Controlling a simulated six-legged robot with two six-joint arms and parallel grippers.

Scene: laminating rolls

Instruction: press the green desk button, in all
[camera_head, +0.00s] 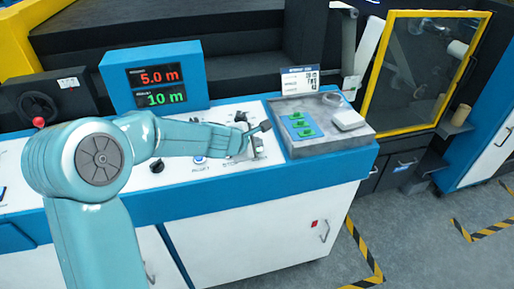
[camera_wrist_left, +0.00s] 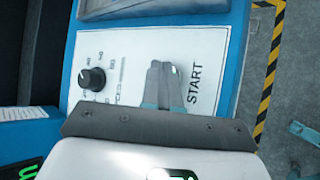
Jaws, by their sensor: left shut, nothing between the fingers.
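My left gripper (camera_head: 243,148) is over the right part of the white desk panel (camera_head: 178,180). In the left wrist view its two fingers (camera_wrist_left: 165,70) are shut together with nothing between them. They point down at the panel right beside the printed word START (camera_wrist_left: 195,90). I see no green button in either view; the fingers and arm may hide it. I cannot tell whether the fingertips touch anything. My right gripper is not in view.
A blue-ringed button (camera_head: 199,160) and a black knob (camera_head: 157,166) sit left of the gripper. A grey tray (camera_head: 335,142) with green pieces (camera_head: 300,122) stands to the right. A blue display box (camera_head: 155,75) reads 5.0 m and 10 m.

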